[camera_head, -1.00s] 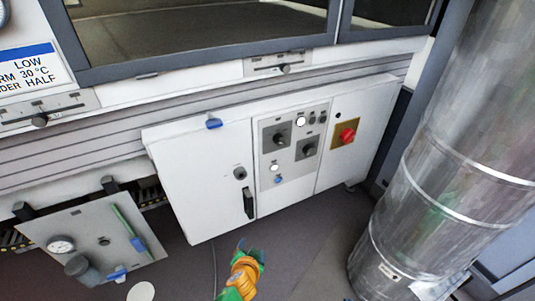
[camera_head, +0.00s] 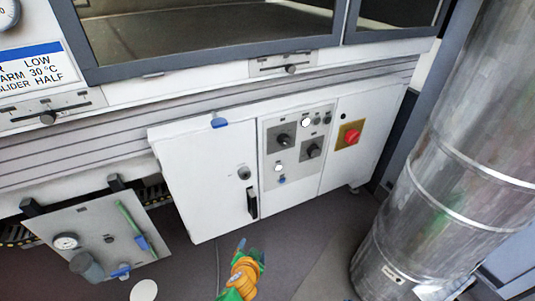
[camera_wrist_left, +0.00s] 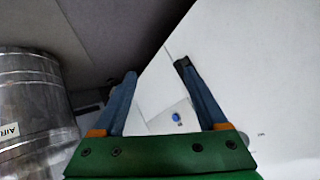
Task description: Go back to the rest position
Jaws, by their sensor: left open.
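My left gripper (camera_head: 250,252), green and orange with blue-grey fingers, shows at the bottom middle of the head view, over the dark floor and in front of the white control cabinet (camera_head: 205,185). In the left wrist view the left gripper (camera_wrist_left: 155,72) has its two fingers spread apart with nothing held between them. A pale cabinet surface with a blue knob (camera_wrist_left: 176,117) shows beyond the fingers. My right gripper is not in view.
A large shiny metal duct (camera_head: 440,170) stands on the right. The cabinet carries a red switch (camera_head: 352,137) and a black handle (camera_head: 252,204). A grey gauge panel (camera_head: 98,235) sits at lower left. Floor (camera_head: 310,235) is clear between cabinet and duct.

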